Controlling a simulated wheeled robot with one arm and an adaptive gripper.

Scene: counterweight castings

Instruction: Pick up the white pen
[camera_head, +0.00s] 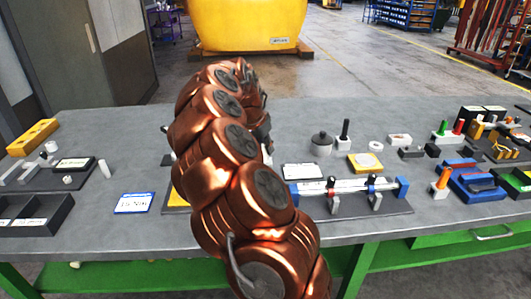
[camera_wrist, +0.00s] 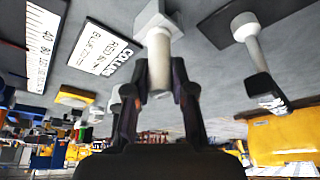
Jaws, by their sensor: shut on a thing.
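My gripper (camera_wrist: 160,92) is at the middle of the wrist view, its two dark fingers closed on either side of a white pen (camera_wrist: 159,60). The pen looks like a plain white cylinder. Its far end meets a small pale square block (camera_wrist: 157,18) at the grey tabletop; whether it still sits in the block I cannot tell. In the head view my copper-coloured arm hides the gripper and the pen.
A printed card (camera_wrist: 101,47) lies beside the block. In the head view, a clamp fixture (camera_head: 345,187), a dark knob (camera_head: 321,143) and several small parts crowd the grey table (camera_head: 105,225).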

